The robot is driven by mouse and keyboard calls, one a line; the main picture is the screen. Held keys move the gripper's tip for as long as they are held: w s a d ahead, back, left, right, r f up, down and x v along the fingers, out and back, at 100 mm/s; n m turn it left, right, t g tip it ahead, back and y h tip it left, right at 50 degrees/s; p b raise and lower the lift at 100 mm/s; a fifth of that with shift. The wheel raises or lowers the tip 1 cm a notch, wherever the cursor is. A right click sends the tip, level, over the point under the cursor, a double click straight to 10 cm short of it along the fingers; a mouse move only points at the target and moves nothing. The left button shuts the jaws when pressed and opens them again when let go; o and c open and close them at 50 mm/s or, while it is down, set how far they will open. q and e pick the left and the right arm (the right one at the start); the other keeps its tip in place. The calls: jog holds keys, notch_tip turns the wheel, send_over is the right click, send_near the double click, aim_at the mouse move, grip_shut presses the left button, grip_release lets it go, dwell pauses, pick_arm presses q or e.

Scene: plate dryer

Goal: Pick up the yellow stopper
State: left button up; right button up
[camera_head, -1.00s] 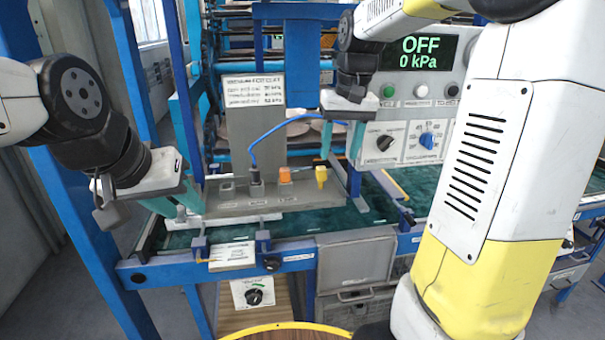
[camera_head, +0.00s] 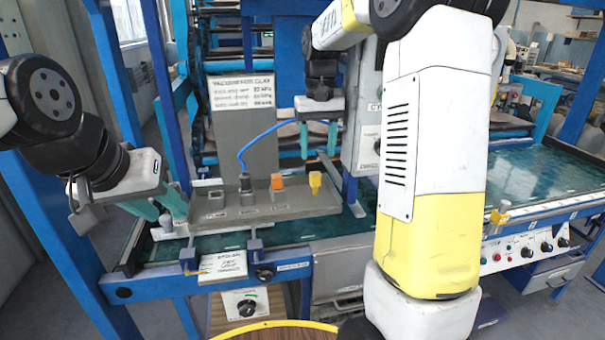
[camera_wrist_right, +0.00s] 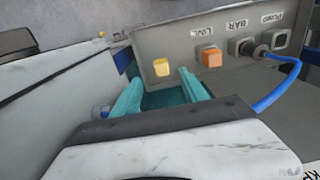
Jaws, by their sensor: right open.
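The yellow stopper (camera_head: 315,182) stands at the right end of the grey tray (camera_head: 240,211). My right gripper (camera_head: 318,152) is open and empty, fingers pointing down above the yellow stopper. In the wrist view the stopper lies just beyond and roughly between the two teal fingertips (camera_wrist_right: 158,84), apart from them. My left gripper (camera_head: 160,210) is at the tray's left end, beside a small grey-white piece (camera_head: 167,222); whether it grips this is unclear.
An orange stopper (camera_head: 277,182) stands left of the yellow one. A grey plug (camera_head: 245,184) with a blue hose (camera_head: 262,136) stands further left, the hose arching behind the orange stopper. A grey control box (camera_head: 367,120) and a blue post are close right of my right gripper.

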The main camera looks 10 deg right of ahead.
aim_at(315, 173)
jog(key=shift+w+f, duration=0.2)
jog(key=shift+w, duration=0.3)
jog(key=shift+w+f, duration=0.15)
jog(key=shift+f, duration=0.15)
jog(key=f, duration=0.7)
jog(key=shift+s+a+f, duration=0.1)
jog(key=shift+s+a, duration=0.05)
jog(key=shift+s, duration=0.15)
grip_shut()
